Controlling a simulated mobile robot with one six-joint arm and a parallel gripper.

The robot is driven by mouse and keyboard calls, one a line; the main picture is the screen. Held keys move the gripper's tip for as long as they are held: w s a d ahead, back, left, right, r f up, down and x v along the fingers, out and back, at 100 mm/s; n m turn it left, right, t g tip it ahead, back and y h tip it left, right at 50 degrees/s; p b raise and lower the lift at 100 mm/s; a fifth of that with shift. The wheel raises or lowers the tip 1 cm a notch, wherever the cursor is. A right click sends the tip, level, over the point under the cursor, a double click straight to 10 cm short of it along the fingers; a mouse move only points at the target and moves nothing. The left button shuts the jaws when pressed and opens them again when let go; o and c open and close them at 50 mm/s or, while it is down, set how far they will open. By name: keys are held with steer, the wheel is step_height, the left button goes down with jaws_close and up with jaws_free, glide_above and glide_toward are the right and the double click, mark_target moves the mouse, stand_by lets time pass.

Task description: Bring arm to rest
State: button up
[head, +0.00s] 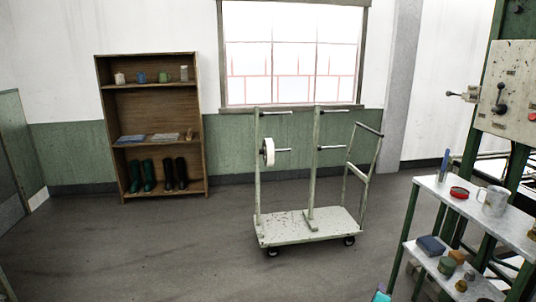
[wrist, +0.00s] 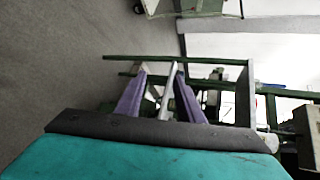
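My gripper (wrist: 160,78) shows in the wrist view, with two purple fingers standing apart beyond a dark bar and a teal body. A pale grey bar shows in the gap between the fingers. It looks like part of the green-framed structure (wrist: 180,58) behind, and I see nothing gripped. In the head view a small teal piece at the bottom edge, beside the right-hand shelf rack (head: 408,243), looks like part of my arm. The gripper itself cannot be made out there.
A cart (head: 285,228) with uprights and a white roll (head: 268,152) stands mid-floor. A wooden shelf (head: 150,105) stands by the left wall. The rack holds a mug (head: 494,201), a red tin (head: 459,192) and small boxes. Floor between cart and shelf is clear.

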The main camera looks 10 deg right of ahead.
steer(key=w+a+f+n+y, duration=0.1)
steer(key=a+f+n+y, duration=0.4)
steer(key=a, duration=0.7)
steer(key=s+a+f+n+g+y+p, duration=0.1)
steer(key=s+a+f+n+g+y, duration=0.15)
steer(key=s+a+f, duration=0.35)
steer(key=s+a+f+n+g+y, duration=0.1)
steer(key=a+f+n, duration=0.35)
steer(key=a, duration=0.45)
steer(key=s+a+f+n+g+y+p, duration=0.1)
steer(key=s+a+f+n+g, duration=0.15)
steer(key=s+a+f, duration=0.35)
steer(key=s+a+f+n+g, duration=0.2)
steer(key=s+f+n, duration=0.1)
steer(key=s, duration=0.3)
steer(key=s+a+f+n+g, duration=0.2)
steer(key=s+a+n+g, duration=0.15)
steer(key=s, duration=0.25)
steer(key=s+d+n+g+h, duration=0.1)
steer(key=s+d+n+g, duration=0.1)
steer(key=s, duration=0.4)
steer(key=s+d+r+n+g, duration=0.1)
steer(key=s+d+n+g, duration=0.2)
steer(key=s, duration=0.4)
steer(key=shift+s+d+r+n+h, duration=0.25)
steer(key=shift+d+n+h, duration=0.15)
steer(key=shift+n, duration=0.2)
